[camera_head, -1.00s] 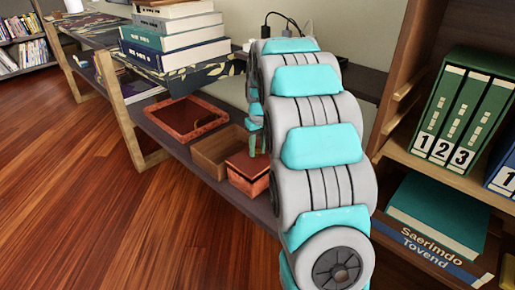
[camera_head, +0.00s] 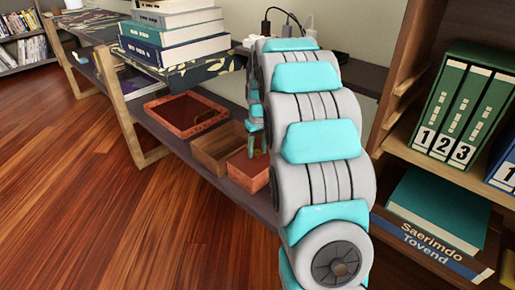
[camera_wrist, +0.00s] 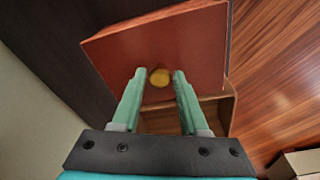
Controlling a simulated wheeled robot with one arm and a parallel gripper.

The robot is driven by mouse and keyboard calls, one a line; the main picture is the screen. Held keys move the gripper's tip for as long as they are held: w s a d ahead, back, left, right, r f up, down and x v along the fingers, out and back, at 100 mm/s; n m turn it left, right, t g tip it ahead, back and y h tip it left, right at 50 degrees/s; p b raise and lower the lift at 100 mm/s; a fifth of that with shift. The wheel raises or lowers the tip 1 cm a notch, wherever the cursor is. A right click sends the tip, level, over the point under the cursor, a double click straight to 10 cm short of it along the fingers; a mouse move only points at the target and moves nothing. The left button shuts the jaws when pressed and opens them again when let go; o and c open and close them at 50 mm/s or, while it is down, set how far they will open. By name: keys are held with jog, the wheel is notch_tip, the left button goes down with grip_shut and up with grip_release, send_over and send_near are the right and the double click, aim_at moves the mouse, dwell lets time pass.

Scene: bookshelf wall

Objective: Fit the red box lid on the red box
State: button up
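The red box (camera_head: 246,174) stands on the low shelf, partly behind my arm. The red box lid (camera_wrist: 195,40) fills the upper middle of the wrist view as a flat red panel with a round yellow knob (camera_wrist: 160,77). My gripper (camera_wrist: 160,73) has its two green fingertips on either side of this knob, very close to it. Whether they touch it is not clear. In the head view my gripper (camera_head: 257,152) points down over the red box. How the lid sits on the box cannot be made out.
A brown wooden box (camera_head: 213,148) stands close beside the red box. Beyond it is a red tray (camera_head: 155,110). Stacked books (camera_head: 175,45) stand at the back left. Green binders (camera_head: 455,110) fill the shelf at right. Open floor lies in front.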

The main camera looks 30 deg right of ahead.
aim_at(259, 153)
jog(key=o, duration=0.3)
jog(key=shift+r, duration=0.1)
jog(key=r, duration=0.5)
jog(key=s+r, duration=0.1)
jog(key=r, duration=0.1)
jog(key=shift+r, duration=0.15)
jog(key=shift+s+r, duration=0.1)
jog(key=shift+r, duration=0.05)
